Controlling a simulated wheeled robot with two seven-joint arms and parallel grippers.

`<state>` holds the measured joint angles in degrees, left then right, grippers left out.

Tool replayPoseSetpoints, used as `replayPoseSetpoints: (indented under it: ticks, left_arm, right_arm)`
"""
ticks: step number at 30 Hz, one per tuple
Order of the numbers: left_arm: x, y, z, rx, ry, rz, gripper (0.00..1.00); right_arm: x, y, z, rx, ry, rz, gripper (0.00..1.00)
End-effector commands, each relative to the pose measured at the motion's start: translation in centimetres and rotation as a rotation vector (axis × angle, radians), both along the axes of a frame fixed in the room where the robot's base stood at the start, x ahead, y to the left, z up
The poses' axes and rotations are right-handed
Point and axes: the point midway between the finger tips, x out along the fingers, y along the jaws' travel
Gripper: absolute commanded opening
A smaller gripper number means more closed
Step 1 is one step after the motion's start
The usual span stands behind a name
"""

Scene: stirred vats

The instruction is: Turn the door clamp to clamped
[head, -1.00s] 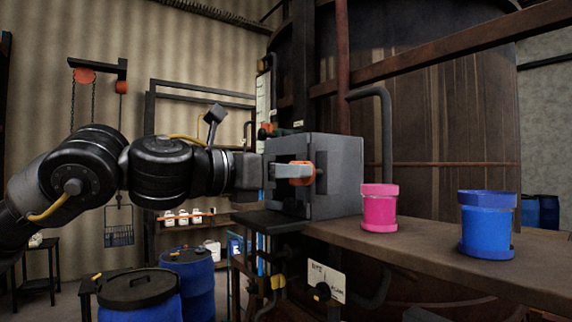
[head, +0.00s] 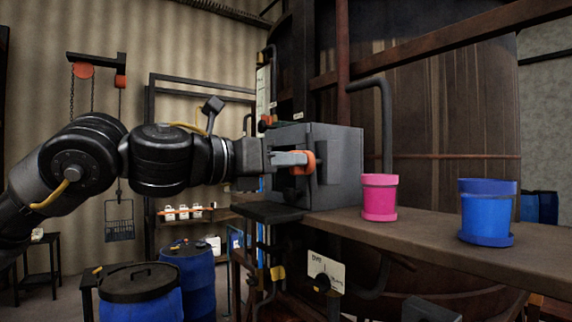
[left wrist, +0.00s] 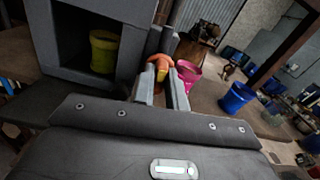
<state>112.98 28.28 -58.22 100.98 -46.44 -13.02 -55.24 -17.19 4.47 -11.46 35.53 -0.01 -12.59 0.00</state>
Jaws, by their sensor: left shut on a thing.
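The grey box (head: 338,170) stands on the left end of a brown shelf. The door clamp (head: 308,162) is an orange piece at the edge of the box's opening; it also shows in the left wrist view (left wrist: 160,63). My left gripper (head: 291,159) comes in from the left and is shut on the clamp. In the left wrist view its fingers (left wrist: 161,88) lie on both sides of the orange part. A yellow-green cup (left wrist: 103,50) stands inside the box, left of the clamp. I cannot tell which setting the clamp is in. My right gripper is out of view.
A pink cup (head: 379,198) and a blue cup (head: 487,212) stand on the shelf (head: 420,240) right of the box. Blue barrels (head: 190,275) stand on the floor at lower left. A large brown vat (head: 450,120) rises behind the shelf.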

Motion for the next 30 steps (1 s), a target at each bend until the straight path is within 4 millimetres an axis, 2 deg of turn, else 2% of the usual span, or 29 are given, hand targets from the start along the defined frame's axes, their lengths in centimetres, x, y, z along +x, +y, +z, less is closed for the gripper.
replayPoseSetpoints:
  ticks: [9, 30]
  left_arm:
    - [0.1, 0.0, -0.2, -0.164, 0.221, -0.001, 0.00]
    - [0.2, 0.1, -0.4, -0.554, 0.760, -0.002, 0.00]
  right_arm:
    - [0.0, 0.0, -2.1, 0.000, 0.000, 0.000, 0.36]
    - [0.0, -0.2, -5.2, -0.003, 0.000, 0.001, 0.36]
